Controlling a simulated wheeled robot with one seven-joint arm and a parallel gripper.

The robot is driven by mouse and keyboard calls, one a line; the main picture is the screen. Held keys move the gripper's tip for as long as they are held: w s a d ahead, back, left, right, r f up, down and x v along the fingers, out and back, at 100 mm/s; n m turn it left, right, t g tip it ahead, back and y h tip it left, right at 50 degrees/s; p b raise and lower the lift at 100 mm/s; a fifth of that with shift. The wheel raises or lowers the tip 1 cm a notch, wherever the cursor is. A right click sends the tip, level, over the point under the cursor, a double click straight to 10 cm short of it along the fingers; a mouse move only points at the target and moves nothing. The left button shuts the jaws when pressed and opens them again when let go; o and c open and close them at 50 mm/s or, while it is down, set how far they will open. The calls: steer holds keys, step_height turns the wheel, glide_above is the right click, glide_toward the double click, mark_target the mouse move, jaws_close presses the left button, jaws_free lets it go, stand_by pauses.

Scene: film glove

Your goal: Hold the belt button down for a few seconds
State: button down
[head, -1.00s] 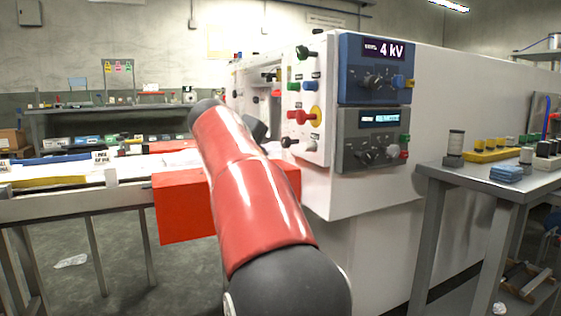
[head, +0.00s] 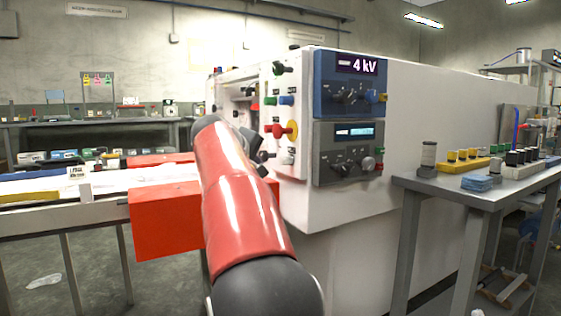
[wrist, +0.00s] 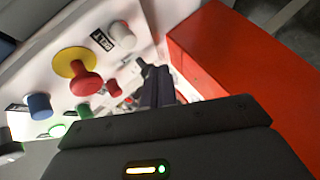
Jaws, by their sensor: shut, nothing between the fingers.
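The white belt button (wrist: 122,33) stands out from the white panel beside a label reading BELT (wrist: 100,42) in the wrist view. In the head view the white button (head: 290,150) shows small on the panel, below the red mushroom button with its yellow ring (head: 292,130). My gripper (wrist: 157,78) is shut and empty, its dark fingers pointing along the panel. It appears apart from the belt button, to its lower right in the wrist view. In the head view my red arm hides most of the gripper.
A dark knob (wrist: 140,62) and a small red knob (wrist: 114,88) are close to the fingers. The blue (wrist: 38,105) and green buttons lie further left. A red box (wrist: 240,65) stands right of the gripper. A bench (head: 480,185) stands right of the machine.

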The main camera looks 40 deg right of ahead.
mark_target(286, 160)
steer(key=shift+s+d+p, duration=0.2)
steer(key=shift+d+p, duration=0.05)
steer(key=shift+d, duration=0.65)
steer(key=shift+s+d+p, duration=0.2)
steer(key=shift+d+p, duration=0.05)
steer(key=shift+d, duration=0.6)
steer(key=shift+d, duration=0.1)
stand_by(0.6)
steer(key=shift+s+d, duration=0.1)
steer(key=shift+d, duration=0.2)
steer(key=shift+s+d+p, duration=0.15)
steer(key=shift+d+p, duration=0.3)
stand_by(2.0)
stand_by(2.0)
steer(key=shift+w+a, duration=0.2)
steer(key=shift+a, duration=0.65)
